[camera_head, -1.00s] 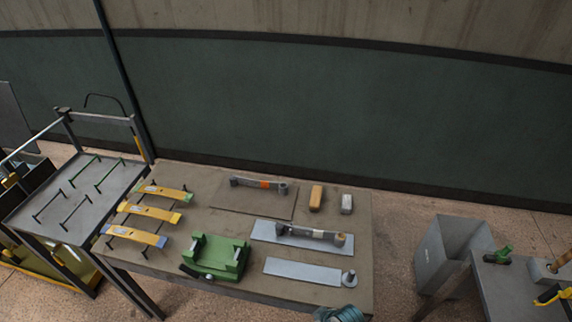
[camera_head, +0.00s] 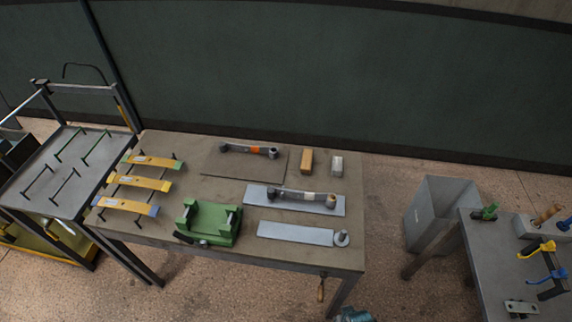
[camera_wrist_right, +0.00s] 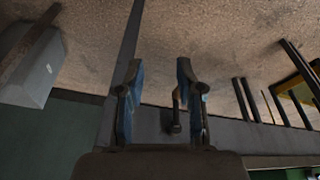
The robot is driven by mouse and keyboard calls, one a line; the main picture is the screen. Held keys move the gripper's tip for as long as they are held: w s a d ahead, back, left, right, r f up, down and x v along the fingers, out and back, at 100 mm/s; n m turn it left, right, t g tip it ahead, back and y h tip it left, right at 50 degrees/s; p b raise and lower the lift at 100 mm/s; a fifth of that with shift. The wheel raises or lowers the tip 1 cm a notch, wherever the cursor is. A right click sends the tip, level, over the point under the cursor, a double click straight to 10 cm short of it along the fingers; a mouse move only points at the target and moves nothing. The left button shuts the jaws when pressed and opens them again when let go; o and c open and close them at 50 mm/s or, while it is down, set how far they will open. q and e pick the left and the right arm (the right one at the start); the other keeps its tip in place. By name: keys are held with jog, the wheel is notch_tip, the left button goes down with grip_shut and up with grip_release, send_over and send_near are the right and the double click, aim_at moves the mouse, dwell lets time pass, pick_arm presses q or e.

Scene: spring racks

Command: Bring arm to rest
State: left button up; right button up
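My right gripper (camera_wrist_right: 157,80) is open in the right wrist view, its two blue-padded fingers apart. Nothing is held between them; a dark rod with a knob shows behind the gap, and I cannot tell what it is. In the head view only a teal part of what looks like my right gripper or wrist (camera_head: 355,314) shows at the bottom edge, in front of the workbench (camera_head: 250,255) and below its front right corner. My left arm and gripper are not in view.
The bench holds leaf springs with yellow parts (camera_head: 140,184), a green fixture (camera_head: 208,222), grey spring parts (camera_head: 300,195) and two blocks (camera_head: 307,161). A rack (camera_head: 60,180) stands left. A grey bin (camera_head: 440,210) and a tool table (camera_head: 490,265) stand right.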

jog(key=s+f+g+b, duration=0.1)
jog(key=s+f, duration=0.2)
jog(key=f, duration=0.7)
jog(key=s+f+b, duration=0.1)
jog(key=s+f, duration=0.2)
jog(key=f, duration=0.7)
jog(key=s+d+f+g+b, duration=0.1)
jog(key=s+d+f, duration=0.2)
jog(key=s+f, duration=1.1)
jog(key=shift+s+d, duration=0.2)
jog(key=shift+s, duration=0.35)
jog(key=shift+o, duration=1.2)
